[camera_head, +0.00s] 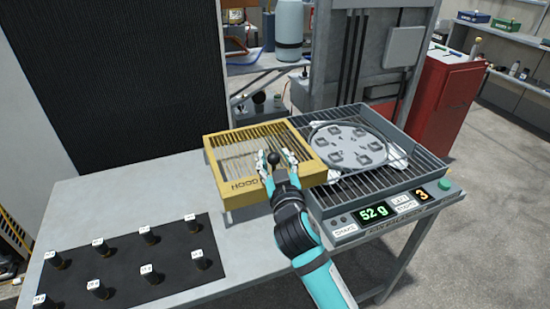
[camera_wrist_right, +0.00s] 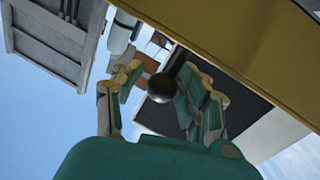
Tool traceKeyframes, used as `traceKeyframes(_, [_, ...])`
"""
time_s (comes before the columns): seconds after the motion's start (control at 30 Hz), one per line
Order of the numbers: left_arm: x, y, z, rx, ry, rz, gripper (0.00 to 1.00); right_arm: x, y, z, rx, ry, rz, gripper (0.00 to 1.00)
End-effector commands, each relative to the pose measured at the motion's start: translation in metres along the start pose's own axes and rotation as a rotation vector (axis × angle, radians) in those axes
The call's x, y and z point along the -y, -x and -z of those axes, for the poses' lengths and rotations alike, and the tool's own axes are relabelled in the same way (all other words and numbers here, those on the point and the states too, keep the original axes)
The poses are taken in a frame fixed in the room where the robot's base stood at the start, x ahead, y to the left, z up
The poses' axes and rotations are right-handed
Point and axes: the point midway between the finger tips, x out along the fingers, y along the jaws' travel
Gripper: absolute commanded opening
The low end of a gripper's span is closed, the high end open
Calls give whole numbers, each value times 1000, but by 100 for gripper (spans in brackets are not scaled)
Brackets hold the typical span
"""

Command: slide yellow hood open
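The yellow hood (camera_head: 222,190), a slatted frame lettered "HOOD", sits at the left of the grated unit (camera_head: 430,165) with the "52 g" display. The round grey plate (camera_head: 350,145) on the grating lies uncovered to the hood's right. A black ball knob (camera_head: 274,159) is at the hood's front. My right gripper (camera_head: 276,164) is there, its fingers apart on either side of the knob. In the right wrist view, the knob (camera_wrist_right: 161,88) shows between the spread fingers (camera_wrist_right: 160,98), with a gap at the left finger; contact on the right is unclear. My left gripper is out of view.
A black mat (camera_head: 125,262) with several small labelled black pieces lies on the table's front left. Bare grey tabletop (camera_head: 120,190) lies left of the hood. A red cabinet (camera_head: 440,105) stands behind right. A green button (camera_head: 445,185) is at the unit's right corner.

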Motion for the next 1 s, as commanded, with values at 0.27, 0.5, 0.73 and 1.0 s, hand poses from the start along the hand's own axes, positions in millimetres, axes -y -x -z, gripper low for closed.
traceKeyframes(0.27, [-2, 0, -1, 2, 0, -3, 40, 0, 0, 3, -6, -2, 0, 53])
traceKeyframes(0.5, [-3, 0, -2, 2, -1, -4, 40, 0, 18, 2, -4, -4, 0, 53])
traceKeyframes(0.73, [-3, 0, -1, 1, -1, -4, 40, 0, 67, 1, -2, -5, 1, 53])
traceKeyframes(1.0, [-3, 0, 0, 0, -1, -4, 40, 0, 110, 1, -3, -2, 0, 53])
